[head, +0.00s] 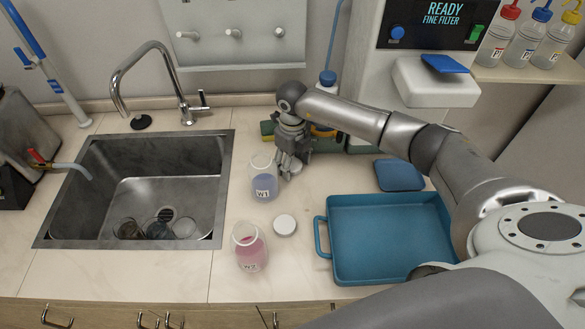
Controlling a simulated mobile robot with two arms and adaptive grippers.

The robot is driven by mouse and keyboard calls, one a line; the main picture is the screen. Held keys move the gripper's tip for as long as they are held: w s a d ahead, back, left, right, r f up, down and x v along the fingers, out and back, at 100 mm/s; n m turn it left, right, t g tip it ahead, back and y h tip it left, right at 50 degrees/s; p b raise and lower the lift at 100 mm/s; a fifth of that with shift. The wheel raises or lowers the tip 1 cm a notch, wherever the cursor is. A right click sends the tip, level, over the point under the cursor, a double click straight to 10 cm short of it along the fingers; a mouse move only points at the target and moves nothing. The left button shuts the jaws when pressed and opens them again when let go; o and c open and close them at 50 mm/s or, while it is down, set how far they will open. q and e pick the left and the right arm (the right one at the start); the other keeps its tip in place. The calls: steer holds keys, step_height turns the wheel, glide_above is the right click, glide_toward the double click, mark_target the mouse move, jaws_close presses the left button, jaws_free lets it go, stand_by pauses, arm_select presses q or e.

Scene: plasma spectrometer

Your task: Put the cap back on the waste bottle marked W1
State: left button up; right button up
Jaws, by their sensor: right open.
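The waste bottle W1 (265,184) stands upright on the counter right of the sink. It is clear, holds blue liquid, and its top looks open. A round white cap (285,224) lies on the counter in front of it, apart from both bottles. A second clear bottle (249,249) with pink liquid stands nearer the front edge; its label is hard to read. My right gripper (288,168) is open and points down just behind and right of W1. I see nothing between its fingers; whether it touches W1 I cannot tell. My left gripper is not in view.
A blue tray (390,276) sits right of the cap, with a blue flat piece (399,175) behind it. The steel sink (100,185) with some round glassware lies left. Counter space around the cap is clear.

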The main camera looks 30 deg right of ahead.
mark_target(292, 164)
steer(key=shift+r, duration=0.1)
steer(key=c, duration=0.5)
steer(key=shift+c, duration=0.2)
steer(key=shift+r, duration=0.1)
step_height(292, 164, up, 10)
steer(key=p, duration=0.6)
